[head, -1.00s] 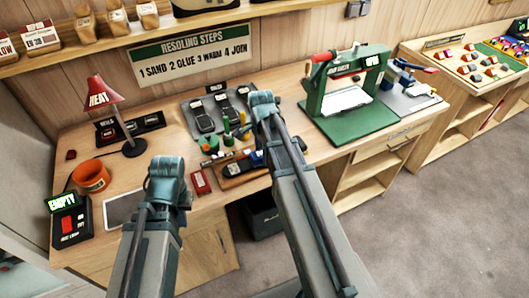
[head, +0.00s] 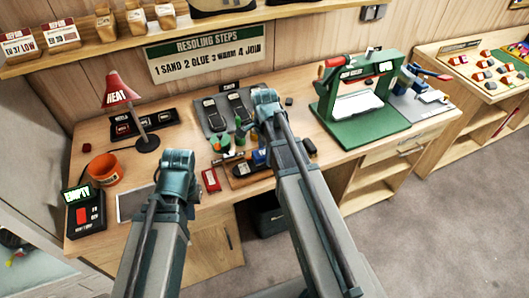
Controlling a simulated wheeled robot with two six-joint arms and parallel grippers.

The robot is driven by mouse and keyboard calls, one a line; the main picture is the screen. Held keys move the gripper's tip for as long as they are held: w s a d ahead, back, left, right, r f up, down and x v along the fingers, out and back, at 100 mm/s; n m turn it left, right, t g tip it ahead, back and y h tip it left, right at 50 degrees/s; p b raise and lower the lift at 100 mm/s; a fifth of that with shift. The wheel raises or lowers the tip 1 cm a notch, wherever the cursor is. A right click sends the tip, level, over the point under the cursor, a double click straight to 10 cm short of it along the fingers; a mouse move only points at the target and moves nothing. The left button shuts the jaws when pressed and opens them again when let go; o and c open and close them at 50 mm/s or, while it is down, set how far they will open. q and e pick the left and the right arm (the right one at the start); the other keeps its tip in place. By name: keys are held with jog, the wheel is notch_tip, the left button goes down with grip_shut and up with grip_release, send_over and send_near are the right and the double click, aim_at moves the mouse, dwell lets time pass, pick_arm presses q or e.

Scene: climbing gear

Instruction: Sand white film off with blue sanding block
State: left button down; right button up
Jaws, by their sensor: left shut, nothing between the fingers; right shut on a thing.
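A dark piece (head: 308,147) shows just right of that arm. I cannot make out the white film. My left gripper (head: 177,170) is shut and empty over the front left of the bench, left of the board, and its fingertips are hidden.
A grey tray with soles (head: 207,117) lies behind. A green press (head: 362,110) stands right. A red lamp (head: 119,90) and orange pot (head: 104,170) stand left.

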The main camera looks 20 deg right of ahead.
jog(key=shift+r+p, duration=1.6)
jog(key=shift+r, duration=0.4)
notch_tip(320, 180, up, 3)
jog(key=p, duration=0.3)
jog(key=shift+r, duration=0.1)
jog(key=shift+d, duration=0.15)
